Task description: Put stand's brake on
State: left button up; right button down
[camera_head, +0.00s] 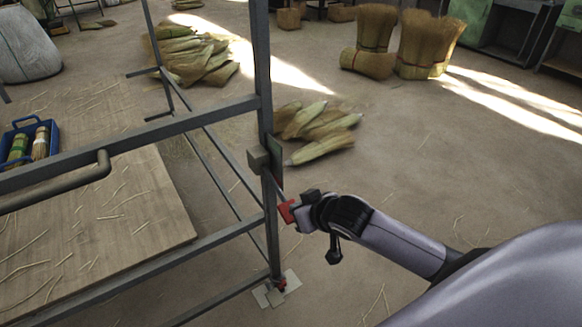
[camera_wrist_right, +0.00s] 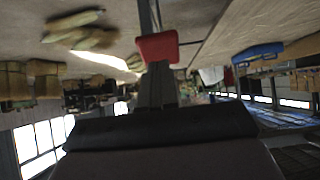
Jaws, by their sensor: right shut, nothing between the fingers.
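The stand (camera_head: 262,130) is a dark grey metal frame with a tall post and crossbars. A red tab (camera_head: 286,211) sits beside the post, below a small grey block (camera_head: 258,159). Another small red part (camera_head: 281,284) is at the post's foot. My right gripper (camera_head: 297,215) is shut and empty, its tips at the red tab; I cannot tell whether they touch. In the right wrist view the red tab (camera_wrist_right: 157,47) shows at the tips of the gripper (camera_wrist_right: 158,70), partly hidden by the fingers. My left gripper is not in view.
A wooden board (camera_head: 130,225) with loose straw lies inside the stand, with a blue crate (camera_head: 52,130) at its left. Straw bundles (camera_head: 325,145) lie behind the post, and upright brooms (camera_head: 420,50) stand farther back. The floor right of the post is mostly clear.

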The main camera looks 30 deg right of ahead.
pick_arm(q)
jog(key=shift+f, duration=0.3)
pick_arm(e)
jog(key=shift+w+f, duration=0.1)
jog(key=shift+f, duration=0.85)
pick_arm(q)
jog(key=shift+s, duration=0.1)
pick_arm(e)
jog(key=shift+f, duration=0.2)
